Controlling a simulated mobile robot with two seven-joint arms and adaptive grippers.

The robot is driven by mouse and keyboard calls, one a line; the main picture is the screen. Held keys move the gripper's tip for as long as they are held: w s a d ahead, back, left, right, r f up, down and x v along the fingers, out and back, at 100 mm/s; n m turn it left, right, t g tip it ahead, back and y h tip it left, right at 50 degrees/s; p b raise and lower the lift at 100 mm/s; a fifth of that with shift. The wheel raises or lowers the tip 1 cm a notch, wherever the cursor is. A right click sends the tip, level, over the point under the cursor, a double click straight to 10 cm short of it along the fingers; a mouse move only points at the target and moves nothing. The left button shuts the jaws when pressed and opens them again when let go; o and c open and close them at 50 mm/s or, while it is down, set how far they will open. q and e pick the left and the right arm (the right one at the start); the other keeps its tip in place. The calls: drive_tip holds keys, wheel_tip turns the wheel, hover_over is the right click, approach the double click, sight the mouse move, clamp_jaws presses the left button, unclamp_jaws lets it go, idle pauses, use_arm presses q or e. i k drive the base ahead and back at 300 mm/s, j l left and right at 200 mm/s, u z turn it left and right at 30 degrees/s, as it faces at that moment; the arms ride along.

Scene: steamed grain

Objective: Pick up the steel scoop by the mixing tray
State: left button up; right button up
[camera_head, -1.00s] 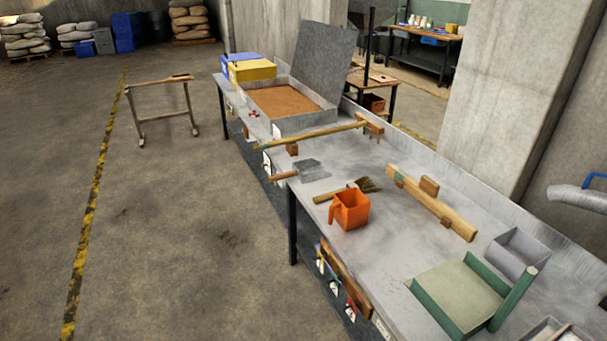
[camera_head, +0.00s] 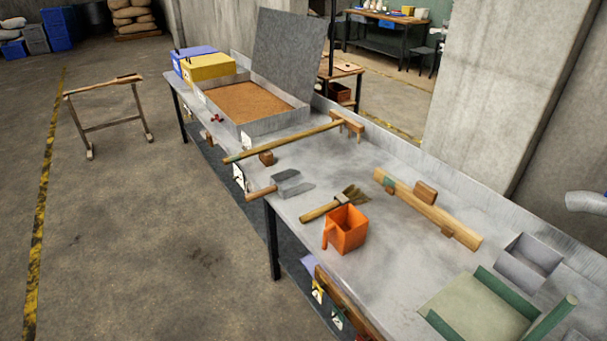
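The steel scoop (camera_head: 291,184) lies on the grey bench, its wooden handle (camera_head: 261,194) pointing left and reaching over the front edge. The mixing tray (camera_head: 247,132) is a grey metal box of brown grain farther back on the bench, with a tall grey panel (camera_head: 290,55) standing at its far side. A long wooden rake (camera_head: 295,139) lies between the tray and the scoop. Neither of my grippers is in view.
A brush (camera_head: 335,204) and an orange jug (camera_head: 346,230) are close to the scoop's right. Yellow (camera_head: 208,68) and blue boxes stand behind the tray. A green-sided tray (camera_head: 478,308) is at the near right. The floor left of the bench is open up to a wooden stand (camera_head: 106,108).

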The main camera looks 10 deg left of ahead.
sight(288, 183)
drive_tip(key=i+j, duration=0.15)
drive_tip(key=j, duration=0.15)
drive_tip(key=i+j+z, duration=0.1)
drive_tip(key=j, duration=0.25)
drive_tip(key=i+j, duration=0.25)
drive_tip(key=i+j+z, duration=0.1)
drive_tip(key=j, duration=0.3)
drive_tip(key=i+j, duration=0.2)
drive_tip(key=j, duration=0.15)
drive_tip(key=i+j+z, duration=0.1)
drive_tip(key=j, duration=0.25)
drive_tip(key=i, duration=0.05)
